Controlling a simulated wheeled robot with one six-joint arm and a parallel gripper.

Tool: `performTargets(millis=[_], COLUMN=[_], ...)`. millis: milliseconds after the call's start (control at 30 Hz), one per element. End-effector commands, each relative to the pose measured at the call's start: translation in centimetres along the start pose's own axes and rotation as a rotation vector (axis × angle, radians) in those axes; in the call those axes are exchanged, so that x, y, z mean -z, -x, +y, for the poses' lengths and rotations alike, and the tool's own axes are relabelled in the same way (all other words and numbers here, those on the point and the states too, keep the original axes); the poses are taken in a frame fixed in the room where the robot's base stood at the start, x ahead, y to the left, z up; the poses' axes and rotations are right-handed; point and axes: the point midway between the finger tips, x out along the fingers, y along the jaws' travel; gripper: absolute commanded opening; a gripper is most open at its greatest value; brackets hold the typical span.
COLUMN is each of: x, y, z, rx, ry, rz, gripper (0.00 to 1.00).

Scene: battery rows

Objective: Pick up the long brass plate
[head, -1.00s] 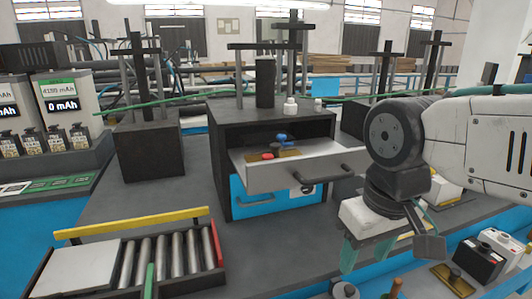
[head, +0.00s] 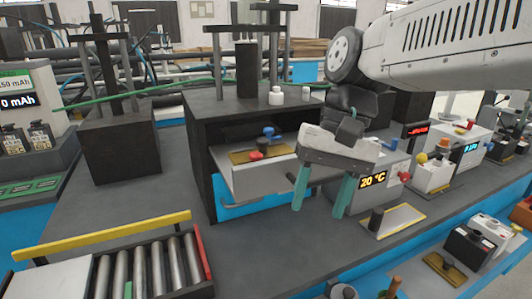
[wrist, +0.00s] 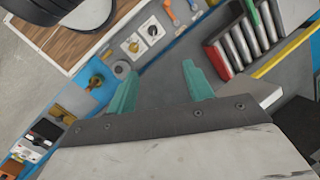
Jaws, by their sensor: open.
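A long brass plate (head: 262,155) lies in the open pale drawer (head: 245,180) of the dark box in the head view. A red knob (head: 256,155) and a blue knob (head: 270,132) show at it; I cannot tell whether they are fixed to it. A shorter brass plate (head: 444,267) with a dark knob lies at the lower right. My gripper (head: 322,200) is open and empty, teal fingers down, in front of the drawer's right end and covering part of it. The fingers (wrist: 158,78) also show in the wrist view, with bare grey bench between them.
A roller rack (head: 150,265) with a yellow rail stands at the lower left. A unit reading 20 °C (head: 372,181) is right of my gripper. A pale plate with a dark knob (head: 376,218) lies before it. The middle bench is clear.

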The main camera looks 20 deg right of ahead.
Motion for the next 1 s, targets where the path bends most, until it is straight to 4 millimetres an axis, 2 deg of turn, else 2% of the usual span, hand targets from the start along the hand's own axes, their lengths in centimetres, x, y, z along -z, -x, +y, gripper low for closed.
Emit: performTargets(millis=[167,267,400,500,700,800,900,1000], x=[1.9,3.8,7.8,11.2,17.9,20.1,21.3,21.6], y=[2.4,4.3,6.8,7.8,8.2,8.2,8.1,7.7], z=[-2.0,-3.4,-4.8,-5.2,-4.9,-4.6,-4.4,-4.7], rx=[0.103,0.185,0.307,0.387,0.513,0.553,0.574,0.58], ry=[-0.171,-0.301,-0.494,-0.629,-0.867,-0.946,-0.989,-1.003], rz=[-0.13,-0.235,-0.391,-0.488,-0.638,-0.685,-0.712,-0.722], gripper=[0.52,0.52,0.52,0.52,0.52,0.52,0.52,0.52])
